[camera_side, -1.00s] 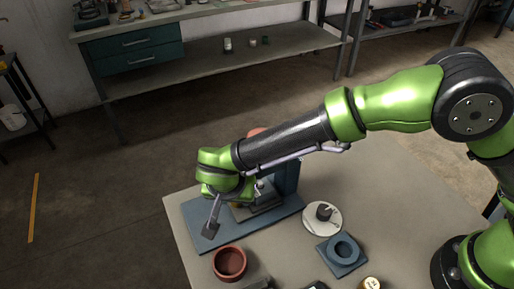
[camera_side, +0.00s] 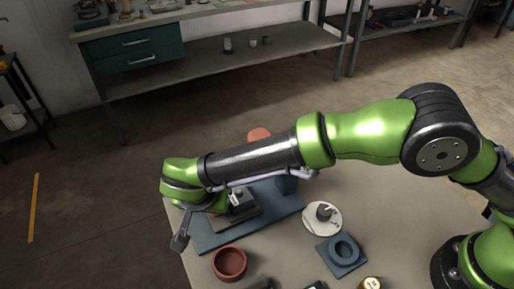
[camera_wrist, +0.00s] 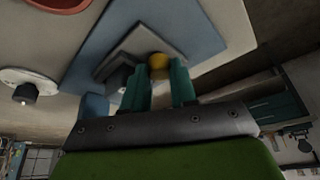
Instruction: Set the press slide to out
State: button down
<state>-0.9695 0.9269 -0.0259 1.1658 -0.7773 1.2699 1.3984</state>
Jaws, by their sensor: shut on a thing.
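The press stands on a blue base plate (camera_side: 212,240) at the far left of the table. Its blue column (camera_side: 287,184) and reddish round top (camera_side: 259,134) rise behind my arm. The grey slide (camera_side: 238,220) lies low on the plate, partly under my wrist, and also shows in the wrist view (camera_wrist: 132,48). My gripper (camera_wrist: 158,82) is shut on the slide's yellow knob (camera_wrist: 158,62), which shows between the teal fingertips. In the side view my wrist hides the fingers and the knob.
A red-brown bowl (camera_side: 229,263) stands in front of the base plate. A white disc with a dark peg (camera_side: 322,219) and a blue square block with a ring (camera_side: 342,254) are to the right. The table's left edge is close to my wrist.

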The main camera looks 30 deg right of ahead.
jog(key=a, duration=0.4)
jog(key=shift+w+a, duration=0.15)
jog(key=shift+a, duration=0.75)
jog(key=c, duration=1.2)
grip_release()
jog(key=shift+a, duration=0.1)
jog(key=shift+o, duration=0.2)
jog(key=shift+r, duration=0.15)
jog(key=v, duration=1.2)
jog(key=shift+s, duration=0.25)
